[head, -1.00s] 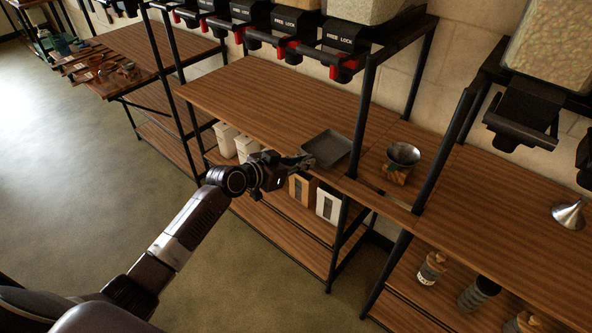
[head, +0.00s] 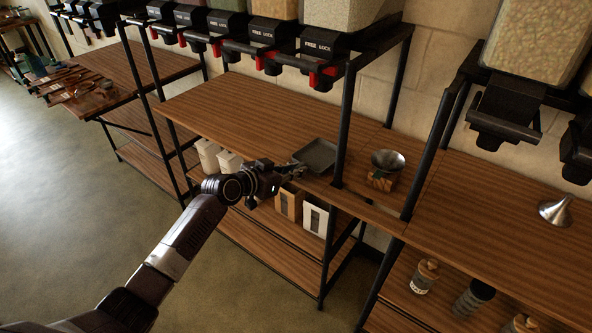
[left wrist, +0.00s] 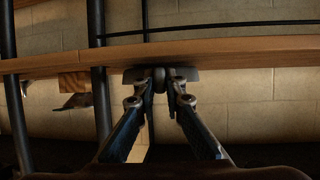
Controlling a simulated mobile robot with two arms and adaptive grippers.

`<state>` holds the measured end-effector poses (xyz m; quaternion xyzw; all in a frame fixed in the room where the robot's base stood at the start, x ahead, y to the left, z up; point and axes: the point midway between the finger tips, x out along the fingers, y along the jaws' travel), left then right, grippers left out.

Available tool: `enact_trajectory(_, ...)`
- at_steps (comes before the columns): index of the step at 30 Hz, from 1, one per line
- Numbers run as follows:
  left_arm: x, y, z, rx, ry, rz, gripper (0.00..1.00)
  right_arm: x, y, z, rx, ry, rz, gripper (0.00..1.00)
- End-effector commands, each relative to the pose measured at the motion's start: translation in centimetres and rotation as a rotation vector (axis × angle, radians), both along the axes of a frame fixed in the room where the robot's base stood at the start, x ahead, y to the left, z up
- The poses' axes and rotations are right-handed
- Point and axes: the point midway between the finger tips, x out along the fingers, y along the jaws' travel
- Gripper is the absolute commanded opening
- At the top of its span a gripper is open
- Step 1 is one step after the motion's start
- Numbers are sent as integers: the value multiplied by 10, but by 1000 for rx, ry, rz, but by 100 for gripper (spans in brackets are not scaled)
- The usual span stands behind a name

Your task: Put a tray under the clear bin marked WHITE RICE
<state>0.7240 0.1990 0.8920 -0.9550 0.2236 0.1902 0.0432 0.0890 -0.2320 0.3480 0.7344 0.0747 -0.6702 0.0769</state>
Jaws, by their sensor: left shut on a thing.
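A dark grey shallow tray (head: 318,154) is at the front edge of the wooden shelf, just left of a black post. My left gripper (head: 300,168) is shut on its near edge. In the left wrist view the two fingers (left wrist: 160,82) close together on the dark tray (left wrist: 188,74), beside the shelf edge. A clear bin with pale grains (head: 340,12) hangs above this shelf. Another clear bin with larger pale pieces (head: 530,40) hangs at the right. No WHITE RICE label is readable. My right gripper is not in view.
A metal bowl on a wooden block (head: 382,181) stands right of the post. A metal funnel (head: 556,210) lies farther right. The shelf left of the tray (head: 235,110) is clear. White boxes (head: 316,218) and jars (head: 425,275) stand on lower shelves.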

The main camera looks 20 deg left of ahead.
Motion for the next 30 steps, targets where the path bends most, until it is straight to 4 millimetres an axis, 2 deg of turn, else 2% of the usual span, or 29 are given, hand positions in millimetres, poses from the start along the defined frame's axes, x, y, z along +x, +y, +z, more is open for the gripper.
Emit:
enact_trajectory(8, 0, 0, -6, 0, -1, 0, 0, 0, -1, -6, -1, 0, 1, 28)
enact_trajectory(9, 0, 0, -6, 0, -1, 0, 11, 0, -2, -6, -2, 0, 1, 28)
enact_trajectory(15, 0, 0, -5, 0, -1, 0, 30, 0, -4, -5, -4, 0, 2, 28)
enact_trajectory(25, -3, 2, -5, 1, 1, 1, 30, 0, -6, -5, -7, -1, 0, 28)
enact_trajectory(30, -17, 10, 1, 2, 0, 0, 30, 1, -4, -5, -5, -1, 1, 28)
